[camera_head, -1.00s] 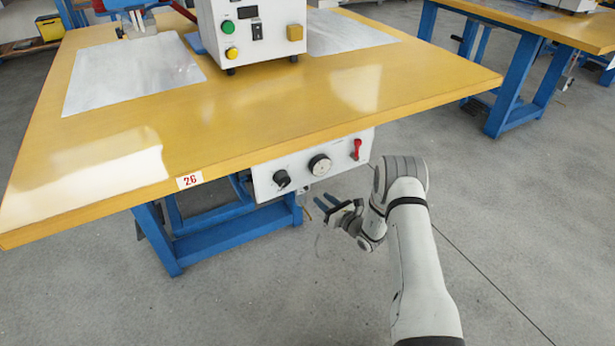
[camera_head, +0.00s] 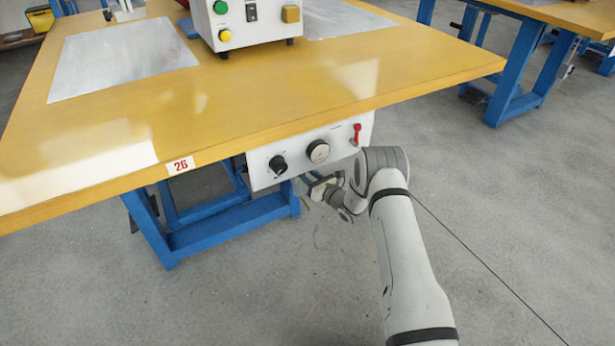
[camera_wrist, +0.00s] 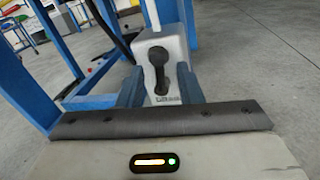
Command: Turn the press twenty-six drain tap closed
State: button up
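In the wrist view a small light grey tap body (camera_wrist: 172,45) with a dark lever handle (camera_wrist: 157,70) hangs at the centre, below a pale pipe. The handle points roughly up and down in that picture. My gripper (camera_wrist: 160,85) is open, its two blue fingers on either side of the handle with gaps to both sides. I cannot tell how deep the handle sits between them. In the head view my gripper (camera_head: 312,182) is just under the white panel (camera_head: 262,181) of press 26. The tap cannot be made out there.
The panel carries a black knob (camera_head: 278,165), a round gauge (camera_head: 318,151) and a red lever (camera_head: 357,130). Blue legs (camera_head: 225,222) stand left of my gripper. Floor to the right is free.

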grip_shut()
jog(key=shift+s+a+r+n, duration=0.1)
jog(key=shift+a+n, duration=0.05)
jog(key=shift+n, duration=0.85)
jog(key=shift+o, duration=0.2)
grip_release()
